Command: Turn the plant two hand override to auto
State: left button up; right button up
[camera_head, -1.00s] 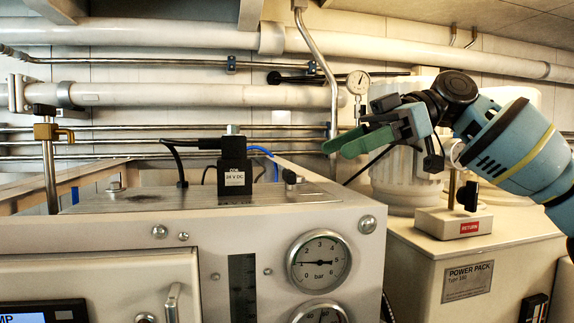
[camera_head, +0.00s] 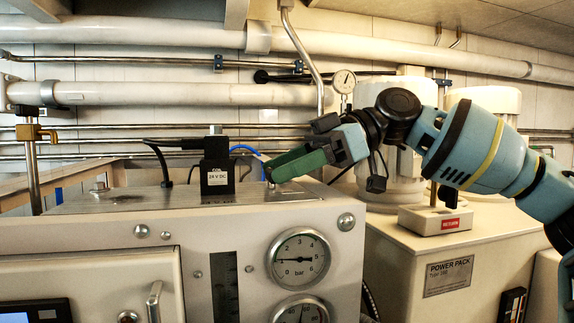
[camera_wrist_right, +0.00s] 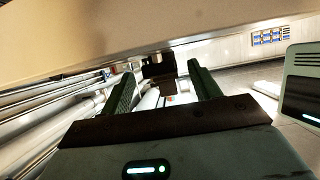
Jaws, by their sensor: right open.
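A black solenoid block (camera_head: 216,176) marked 24 V DC, with a small metal cap on top, stands on the grey panel box (camera_head: 110,207). No part in view carries a readable override or auto label. My right gripper (camera_head: 272,170) has green fingers pointing left and down, just right of the block and above the box top. It covers the spot beside the block where a small dark knob sits. In the right wrist view my right gripper (camera_wrist_right: 160,72) is open, with a dark fitting (camera_wrist_right: 158,66) beyond and between its fingers. Contact cannot be told. My left gripper is not seen.
A pressure gauge (camera_head: 300,259) is on the box front. A power pack (camera_head: 410,262) with a RETURN-marked part (camera_head: 436,220) stands right. Pipes (camera_head: 130,94) line the back wall.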

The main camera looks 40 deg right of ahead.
jog(key=c, duration=1)
